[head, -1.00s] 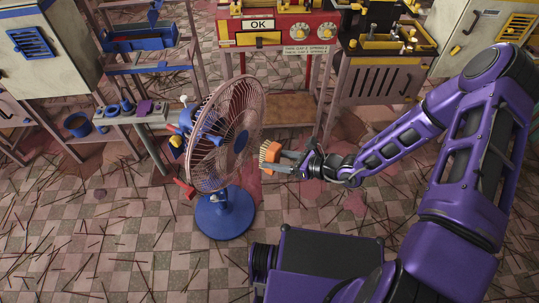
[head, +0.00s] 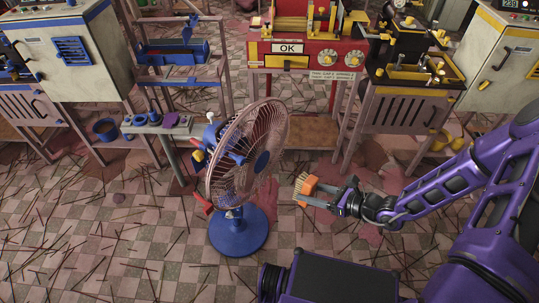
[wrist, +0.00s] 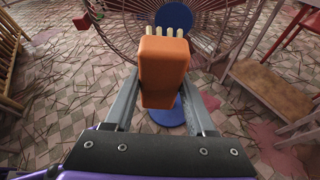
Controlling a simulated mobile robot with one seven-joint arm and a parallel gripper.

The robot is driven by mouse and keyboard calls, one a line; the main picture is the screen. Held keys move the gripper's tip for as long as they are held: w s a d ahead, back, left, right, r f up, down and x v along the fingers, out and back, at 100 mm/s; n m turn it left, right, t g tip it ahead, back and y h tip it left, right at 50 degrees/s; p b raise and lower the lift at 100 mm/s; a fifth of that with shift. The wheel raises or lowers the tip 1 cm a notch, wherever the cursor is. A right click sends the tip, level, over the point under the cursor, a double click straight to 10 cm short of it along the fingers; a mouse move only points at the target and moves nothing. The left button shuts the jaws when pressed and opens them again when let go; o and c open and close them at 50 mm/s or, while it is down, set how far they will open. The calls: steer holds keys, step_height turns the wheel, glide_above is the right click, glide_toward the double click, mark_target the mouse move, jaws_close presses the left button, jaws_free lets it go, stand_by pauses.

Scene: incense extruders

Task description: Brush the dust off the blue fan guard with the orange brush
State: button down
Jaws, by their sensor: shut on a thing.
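The fan guard (head: 271,118) is a round wire cage, dull pinkish-brown over its wires, with a blue hub in its middle. It belongs to a standing fan on a blue base (head: 239,239), and its front faces right, towards my gripper. My gripper (head: 319,194) is shut on the orange brush (head: 304,186), to the right of the guard and a little apart from it. In the wrist view the orange brush (wrist: 163,70) sits between the two fingers, its pale bristles pointing at the guard (wrist: 118,22). The bristle tips overlap the blue hub there; contact cannot be told.
Behind the fan stand a red machine with an OK sign (head: 288,48) and a black and yellow machine (head: 412,60). A small bench (head: 157,126) with blue parts is to the left. Sticks litter the tiled floor (head: 130,250). The floor in front is otherwise open.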

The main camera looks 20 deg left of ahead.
steer(key=s+d, duration=0.3)
steer(key=d, duration=0.7)
steer(key=shift+s+p, duration=0.35)
